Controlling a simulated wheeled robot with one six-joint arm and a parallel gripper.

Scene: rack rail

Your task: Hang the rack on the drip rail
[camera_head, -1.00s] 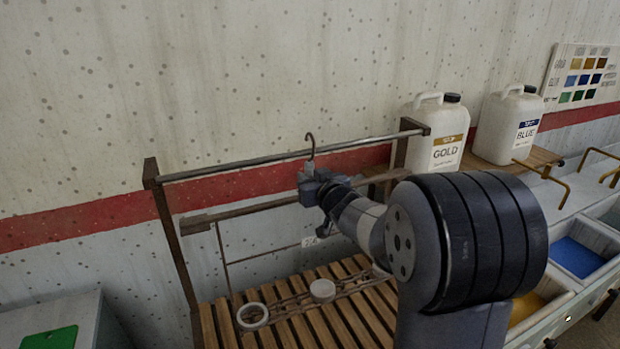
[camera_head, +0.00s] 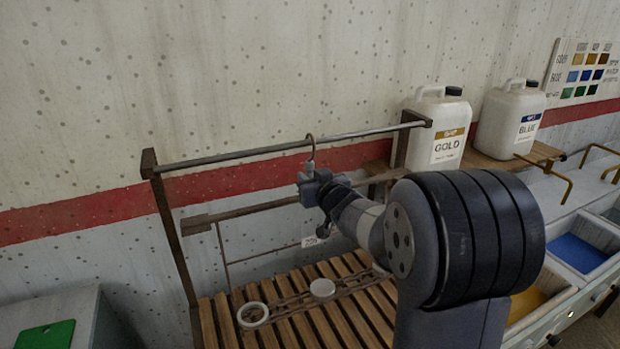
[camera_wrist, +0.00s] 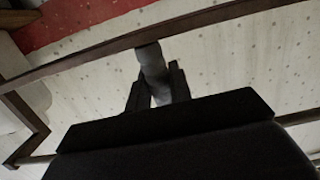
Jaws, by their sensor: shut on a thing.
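My gripper (camera_head: 312,188) is shut on the grey stem below the rack's hook (camera_head: 311,140). In the wrist view the fingers (camera_wrist: 157,90) close around this grey stem (camera_wrist: 152,60). The rack's thin dark side rod (camera_head: 222,250) and small white tag (camera_head: 309,241) hang below, over the slats. The drip rail (camera_head: 230,156) is a metal bar between two dark posts. The hook's curved top shows slightly above the rail and overlaps it in the picture. I cannot tell whether the hook touches or bears on the rail.
A slatted wooden deck (camera_head: 345,325) lies below; a white ring (camera_head: 252,315) and white disc (camera_head: 322,288) show there. The GOLD jug (camera_head: 438,130) and BLUE jug (camera_head: 508,125) stand on a shelf at the right. The left post (camera_head: 170,230) is close to the rack.

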